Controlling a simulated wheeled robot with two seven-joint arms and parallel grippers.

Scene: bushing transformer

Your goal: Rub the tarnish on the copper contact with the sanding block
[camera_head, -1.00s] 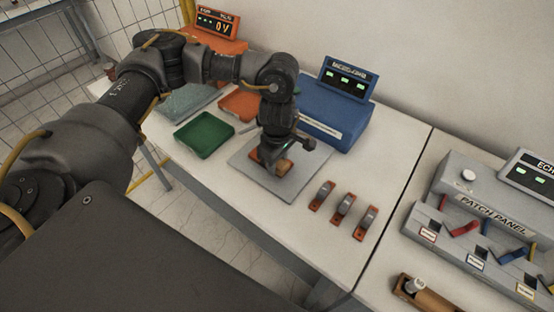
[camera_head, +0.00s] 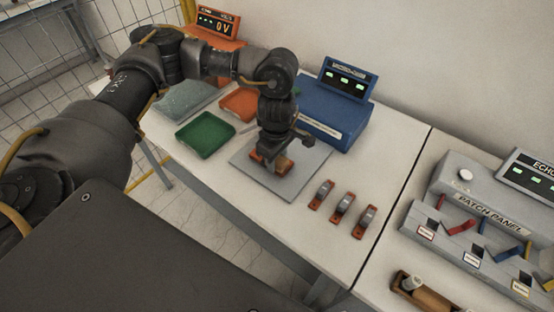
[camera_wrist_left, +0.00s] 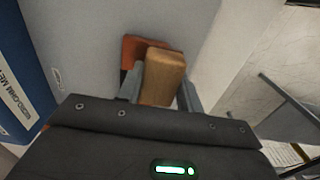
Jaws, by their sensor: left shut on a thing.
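A tan wooden block, which I take to be the sanding block (camera_wrist_left: 164,76), is between the fingers of my left gripper (camera_head: 272,164). The gripper is shut on it, low over the grey mat (camera_head: 300,180). An orange-brown piece, probably the copper contact (camera_wrist_left: 138,47), lies right beside and partly behind the block in the left wrist view. Its tarnish is not visible. I cannot tell whether the block touches it, as the block and fingers hide part of it. My right gripper is not in view.
A blue meter box (camera_head: 338,112) stands behind the mat. A green tray (camera_head: 204,135) and an orange tray (camera_head: 240,103) are to the left. Three small orange-based clips (camera_head: 343,207) lie right of the mat. A grey patch panel (camera_head: 480,235) stands farther right.

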